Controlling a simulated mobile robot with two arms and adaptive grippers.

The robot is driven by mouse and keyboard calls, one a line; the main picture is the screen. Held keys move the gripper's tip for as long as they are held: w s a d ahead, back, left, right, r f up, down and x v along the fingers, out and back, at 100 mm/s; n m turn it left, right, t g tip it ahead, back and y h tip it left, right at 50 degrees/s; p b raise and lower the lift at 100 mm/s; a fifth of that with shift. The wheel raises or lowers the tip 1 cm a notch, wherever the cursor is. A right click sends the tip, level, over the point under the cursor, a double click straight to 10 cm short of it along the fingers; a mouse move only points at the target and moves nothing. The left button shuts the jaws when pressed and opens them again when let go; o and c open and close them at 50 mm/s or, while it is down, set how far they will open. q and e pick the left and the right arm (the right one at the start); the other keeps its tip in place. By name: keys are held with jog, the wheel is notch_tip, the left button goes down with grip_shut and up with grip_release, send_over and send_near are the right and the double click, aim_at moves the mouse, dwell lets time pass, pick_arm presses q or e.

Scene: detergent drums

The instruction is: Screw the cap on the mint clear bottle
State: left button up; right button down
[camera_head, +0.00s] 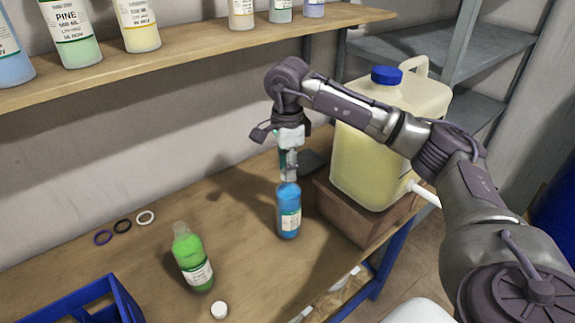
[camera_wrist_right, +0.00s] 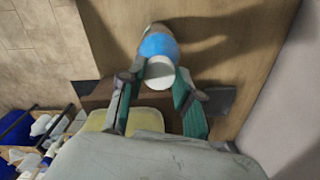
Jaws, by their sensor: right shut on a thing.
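A blue bottle (camera_head: 288,212) stands upright on the bench, its label too small to read. My right gripper (camera_head: 289,170) is directly above it, pointing down. In the right wrist view my right gripper (camera_wrist_right: 160,76) is shut on a white cap (camera_wrist_right: 159,70), which is in line with the top of the blue bottle (camera_wrist_right: 157,45). I cannot tell whether the cap is seated on the neck. A green bottle (camera_head: 190,258) stands to the left with no cap visible. A loose white cap (camera_head: 219,310) lies near it. I cannot read which bottle is mint clear. My left gripper is out of view.
A large yellowish canister (camera_head: 384,130) with a blue lid stands on a brown block (camera_head: 350,217) right of the blue bottle. Several rings (camera_head: 122,226) and a blue crate (camera_head: 118,292) are at left. A shelf (camera_head: 190,52) with bottles hangs above.

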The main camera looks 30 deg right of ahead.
jog(key=m, duration=0.3)
jog(key=shift+f+m+p, duration=0.35)
jog(key=shift+m, duration=0.05)
jog(key=shift+f+m, duration=0.1)
jog(key=shift+m, duration=0.8)
jog(key=c, duration=1)
grip_release()
jog(key=shift+w+r, duration=0.1)
jog(key=shift+r, duration=0.3)
jog(key=n, duration=0.2)
jog(key=shift+n, duration=0.3)
jog(key=n, duration=0.3)
jog(key=shift+r, duration=0.1)
